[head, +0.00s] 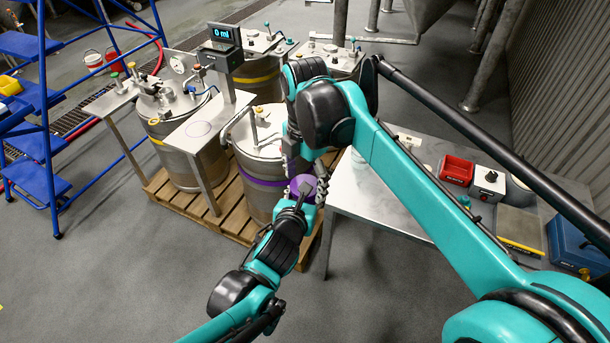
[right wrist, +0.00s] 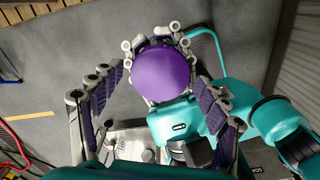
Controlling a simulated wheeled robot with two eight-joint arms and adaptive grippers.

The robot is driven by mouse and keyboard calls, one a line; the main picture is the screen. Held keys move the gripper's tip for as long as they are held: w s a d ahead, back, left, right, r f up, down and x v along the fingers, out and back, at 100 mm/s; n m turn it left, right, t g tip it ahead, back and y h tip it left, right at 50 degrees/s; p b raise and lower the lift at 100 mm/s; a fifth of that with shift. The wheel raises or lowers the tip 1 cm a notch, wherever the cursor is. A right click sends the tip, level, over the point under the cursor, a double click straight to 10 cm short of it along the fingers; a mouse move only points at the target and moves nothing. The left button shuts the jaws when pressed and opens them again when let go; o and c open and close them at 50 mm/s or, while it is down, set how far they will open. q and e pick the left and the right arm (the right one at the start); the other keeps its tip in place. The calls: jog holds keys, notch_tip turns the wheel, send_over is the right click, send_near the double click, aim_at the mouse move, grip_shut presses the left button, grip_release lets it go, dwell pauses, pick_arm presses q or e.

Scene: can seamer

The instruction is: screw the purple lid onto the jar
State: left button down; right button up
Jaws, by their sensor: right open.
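The round purple lid (right wrist: 162,75) faces the camera in the right wrist view and is small in the head view (head: 302,187). My left gripper (head: 306,190) comes up from below, its metal finger links curving around both sides of the lid (right wrist: 157,50). It holds the piece in the air. The jar's body is hidden under the lid, so I cannot tell how the lid sits on it. My right gripper (right wrist: 160,105) is open, its two purple-padded fingers wide apart on either side of the lid, not touching it. In the head view my right arm hides most of this gripper.
Steel tanks (head: 262,150) stand on a wooden pallet (head: 196,203) behind the grippers. A steel table (head: 375,205) on the right bears a red box (head: 456,170) and a blue case (head: 575,243). A blue ladder (head: 45,110) stands at left. The front floor is clear.

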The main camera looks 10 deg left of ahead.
jog(key=c, duration=1.2)
jog(key=m, duration=0.3)
jog(key=o, duration=1.3)
jog(key=shift+r, duration=0.1)
